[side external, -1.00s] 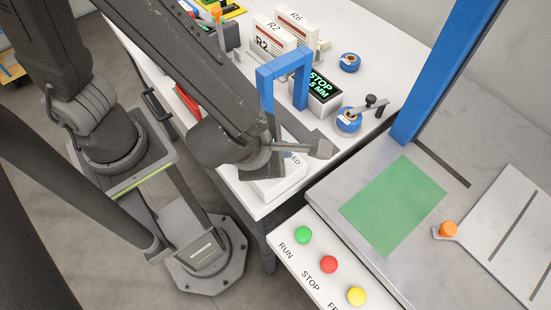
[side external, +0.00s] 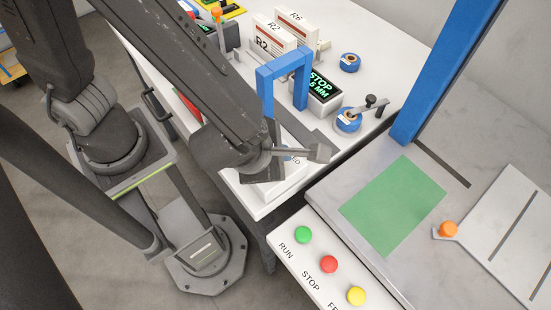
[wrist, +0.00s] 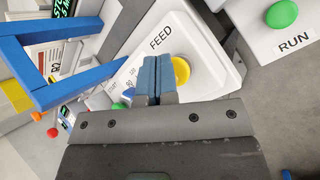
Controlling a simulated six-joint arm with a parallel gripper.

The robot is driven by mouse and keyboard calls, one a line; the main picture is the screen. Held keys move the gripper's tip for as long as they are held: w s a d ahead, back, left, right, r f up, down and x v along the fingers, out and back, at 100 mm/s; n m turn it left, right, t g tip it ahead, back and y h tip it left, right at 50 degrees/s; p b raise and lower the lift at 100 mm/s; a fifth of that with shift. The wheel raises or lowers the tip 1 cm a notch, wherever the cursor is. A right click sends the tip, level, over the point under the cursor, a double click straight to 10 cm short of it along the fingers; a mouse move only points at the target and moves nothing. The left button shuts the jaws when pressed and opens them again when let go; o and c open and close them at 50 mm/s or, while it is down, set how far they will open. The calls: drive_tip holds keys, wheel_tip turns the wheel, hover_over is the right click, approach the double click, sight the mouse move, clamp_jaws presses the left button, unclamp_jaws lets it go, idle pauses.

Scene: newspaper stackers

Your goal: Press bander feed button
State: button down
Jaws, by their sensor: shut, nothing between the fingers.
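The bander is a blue arch (side external: 284,72) on the white table, with a white control box (side external: 293,187) in front of it. In the wrist view its panel (wrist: 190,30) is lettered FEED and carries a round yellow button (wrist: 182,71). My gripper (wrist: 158,60) is shut and empty, its two blue fingertips together just left of the yellow button in that view and partly overlapping it. I cannot tell whether they touch it. In the side view my wrist hides the fingertips and the button.
A front panel holds green RUN (side external: 303,235), red STOP (side external: 329,264) and yellow (side external: 356,296) buttons. A display (side external: 320,85) and blue tape rolls (side external: 348,120) stand near the arch.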

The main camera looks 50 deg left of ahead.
drive_tip(key=shift+f, duration=0.35)
drive_tip(key=shift+r, duration=0.1)
idle(0.5)
drive_tip(key=shift+r, duration=0.8)
drive_tip(key=shift+r, duration=2.55)
